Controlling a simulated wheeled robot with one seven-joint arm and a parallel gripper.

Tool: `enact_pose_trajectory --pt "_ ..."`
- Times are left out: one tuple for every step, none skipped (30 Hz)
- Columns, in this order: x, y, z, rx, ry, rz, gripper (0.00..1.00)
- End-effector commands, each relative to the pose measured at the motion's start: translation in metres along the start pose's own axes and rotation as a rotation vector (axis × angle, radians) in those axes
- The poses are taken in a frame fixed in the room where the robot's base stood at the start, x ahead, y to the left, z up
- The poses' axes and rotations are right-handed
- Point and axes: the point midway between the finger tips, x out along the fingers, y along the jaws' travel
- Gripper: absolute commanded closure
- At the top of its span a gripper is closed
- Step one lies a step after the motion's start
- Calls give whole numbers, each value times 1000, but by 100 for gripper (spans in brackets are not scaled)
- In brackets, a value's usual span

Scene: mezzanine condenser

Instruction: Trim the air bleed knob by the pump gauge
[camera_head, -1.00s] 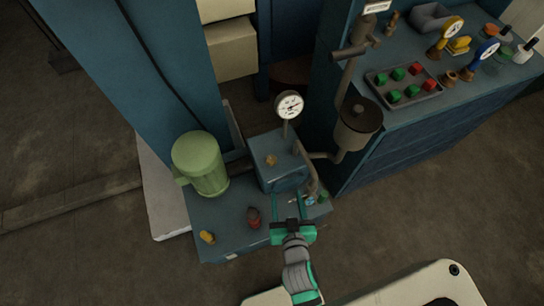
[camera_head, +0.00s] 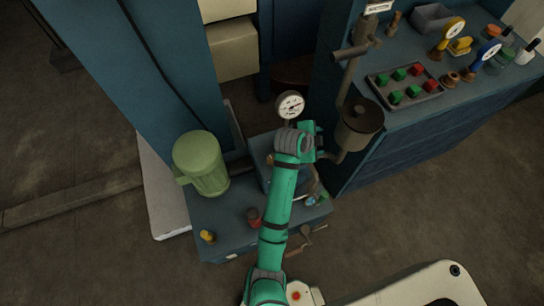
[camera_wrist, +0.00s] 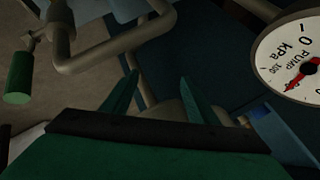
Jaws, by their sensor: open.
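The pump gauge (camera_head: 291,106) is a white round dial on a thin stem above a blue pump block (camera_head: 262,150). In the wrist view its dial (camera_wrist: 293,58), marked PUMP kPa, fills the upper right. A small brass knob (camera_head: 269,160) on the block's top, likely the air bleed knob, is mostly hidden behind my arm. I cannot identify it surely in the wrist view. My gripper (camera_head: 312,140) is just below and right of the gauge in the head view. In the wrist view my gripper (camera_wrist: 156,95) is open, with nothing visible between its fingers.
Pipes (camera_wrist: 115,45) run close beyond the fingers, with a green handle (camera_wrist: 18,78) at left. A green motor (camera_head: 202,163), red knob (camera_head: 254,217) and yellow knob (camera_head: 207,236) stand on the blue base. A brown pot (camera_head: 357,125) and bench with a button tray (camera_head: 405,85) are right.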

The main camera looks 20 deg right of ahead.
Motion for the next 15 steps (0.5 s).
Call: enact_pose_trajectory --pt "-4 -5 10 76 -26 47 47" --pt "-6 -6 16 121 -41 80 47" --pt "-9 -6 24 181 -61 126 47" --pt "-12 -6 30 226 -75 161 47" --pt "-15 -6 37 269 -91 198 47" --pt "-21 -5 48 326 -112 248 47" --pt "-25 -5 56 366 -127 286 47" --pt "-30 -5 64 405 -142 324 47" --pt "-37 -5 75 453 -161 373 47" --pt "-43 -4 83 485 -174 410 47" --pt "-48 -4 90 514 -187 445 47" --pt "-56 -4 100 550 -203 488 47" --pt "-61 -4 106 574 -213 519 47" --pt "-66 -4 112 594 -221 547 47" --pt "-72 -4 120 616 -232 580 47"
